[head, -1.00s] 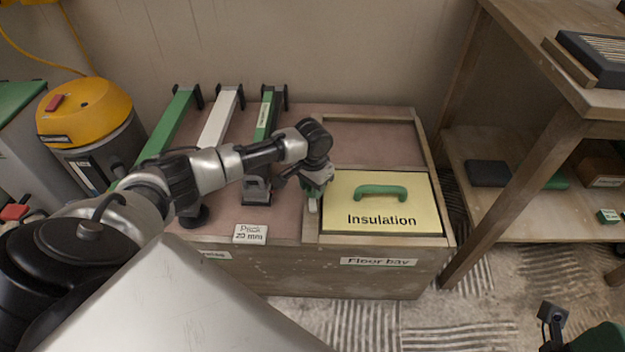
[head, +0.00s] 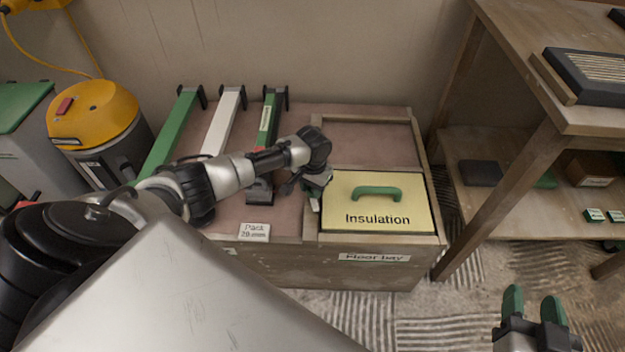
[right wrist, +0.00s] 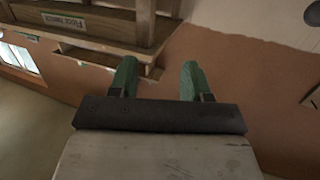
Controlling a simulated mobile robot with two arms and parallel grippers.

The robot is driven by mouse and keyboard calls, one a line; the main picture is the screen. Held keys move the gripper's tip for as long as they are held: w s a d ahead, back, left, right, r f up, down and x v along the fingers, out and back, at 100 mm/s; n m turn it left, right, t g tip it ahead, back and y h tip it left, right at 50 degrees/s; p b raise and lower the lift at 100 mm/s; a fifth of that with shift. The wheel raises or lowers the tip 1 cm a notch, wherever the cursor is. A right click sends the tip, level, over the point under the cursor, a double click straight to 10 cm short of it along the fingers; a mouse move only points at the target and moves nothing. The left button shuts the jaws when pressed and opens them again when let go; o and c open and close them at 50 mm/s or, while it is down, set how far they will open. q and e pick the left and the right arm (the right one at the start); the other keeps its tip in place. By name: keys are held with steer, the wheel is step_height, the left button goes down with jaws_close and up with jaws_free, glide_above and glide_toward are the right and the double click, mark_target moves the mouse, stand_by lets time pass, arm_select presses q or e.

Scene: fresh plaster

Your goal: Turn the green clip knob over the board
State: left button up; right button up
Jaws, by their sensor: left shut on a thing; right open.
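The yellow board (head: 360,208) marked "Insulation", with a green handle (head: 376,192), lies in the front right bay of the low wooden bench. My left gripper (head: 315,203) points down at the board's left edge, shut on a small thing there. I take this to be the green clip knob; the gripper's own green fingers hide it, and I cannot tell which way it is turned. My right gripper (head: 533,304) is open and empty above the floor at the lower right. Its two green fingers stand apart in the right wrist view (right wrist: 157,82).
Green and white rails (head: 222,122) lie left of the board, partly behind my left arm. A label plate (head: 255,231) sits at the bench's front. A wooden shelf table (head: 545,95) stands right. A yellow-topped vacuum (head: 95,120) stands left.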

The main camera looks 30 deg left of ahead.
arm_select(q)
steer(key=shift+r+n+p, duration=0.1)
steer(key=shift+n+p, duration=0.4)
steer(key=shift+p, duration=0.6)
steer(key=shift+n+p, duration=0.8)
steer(key=shift+p, duration=0.35)
steer(key=shift+n+p, duration=1)
steer(key=shift+p, duration=0.05)
arm_select(e)
steer(key=shift+s+d+f+g+h, duration=0.85)
steer(key=shift+s+d+f+g, duration=0.65)
steer(key=shift+s+g, duration=1.65)
steer(key=shift+s+d+f+g+h, duration=1)
steer(key=shift+s+f+g, duration=0.8)
steer(key=shift+s+g, duration=1.35)
arm_select(q)
steer(key=n+p, duration=0.2)
steer(key=shift+n, duration=0.4)
steer(key=n+p, duration=0.2)
steer(key=n, duration=0.3)
steer(key=shift+p, duration=0.3)
steer(key=shift+a+n+p, duration=0.1)
steer(key=shift+n+p, duration=0.2)
steer(key=shift+n, duration=1)
arm_select(e)
step_height(320, 180, down, 19)
steer(key=g, duration=0.1)
steer(key=shift+s, duration=0.1)
